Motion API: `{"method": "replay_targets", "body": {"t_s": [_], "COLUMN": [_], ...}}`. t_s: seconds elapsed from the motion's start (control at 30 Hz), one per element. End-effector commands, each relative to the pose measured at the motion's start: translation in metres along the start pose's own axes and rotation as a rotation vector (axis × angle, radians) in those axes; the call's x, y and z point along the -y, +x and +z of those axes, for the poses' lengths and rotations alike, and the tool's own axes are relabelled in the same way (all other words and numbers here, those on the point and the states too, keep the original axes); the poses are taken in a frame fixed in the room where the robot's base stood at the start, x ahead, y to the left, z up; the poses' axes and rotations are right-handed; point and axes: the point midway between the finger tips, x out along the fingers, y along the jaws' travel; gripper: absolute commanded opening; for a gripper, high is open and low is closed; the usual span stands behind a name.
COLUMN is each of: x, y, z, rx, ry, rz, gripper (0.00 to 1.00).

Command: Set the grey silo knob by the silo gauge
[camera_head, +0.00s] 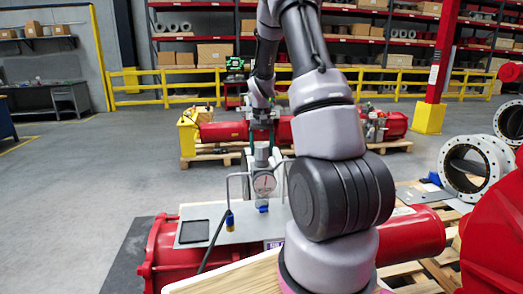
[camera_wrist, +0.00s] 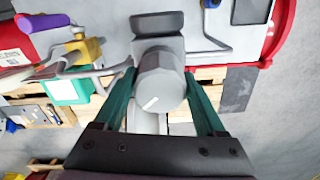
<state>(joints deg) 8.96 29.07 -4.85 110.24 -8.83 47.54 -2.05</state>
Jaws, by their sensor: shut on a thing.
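The grey silo knob (camera_wrist: 160,82) is a round cylinder with a short white pointer mark on its face, pointing towards the lower left in the wrist view. My gripper (camera_wrist: 161,76) has its two teal fingers on either side of the knob, shut on it. In the head view the grey knob (camera_head: 262,152) stands above the round, white-faced silo gauge (camera_head: 264,184), with my gripper (camera_head: 262,138) coming down on it from above. The gauge has a reddish mark on its face, but its reading is too small to tell. I cannot make out the gauge face in the wrist view.
A grey plate (camera_head: 236,226) with a bent metal rail lies on the red actuator (camera_head: 412,235) below the gauge. Another red actuator on a pallet stands behind. Open floor (camera_head: 80,185) lies left.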

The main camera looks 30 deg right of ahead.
Motion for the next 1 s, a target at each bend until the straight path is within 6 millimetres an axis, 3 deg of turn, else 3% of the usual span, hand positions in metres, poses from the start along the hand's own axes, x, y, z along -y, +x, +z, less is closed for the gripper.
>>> {"method": "replay_targets", "body": {"t_s": [0.5, 1.0], "x": [-0.0013, -0.0009], "y": [-0.0006, -0.0007], "z": [-0.0008, -0.0009], "rx": [-0.002, -0.002], "ry": [-0.393, -0.505], "rz": [0.000, 0.000], "gripper": [0.17, 0.17]}}
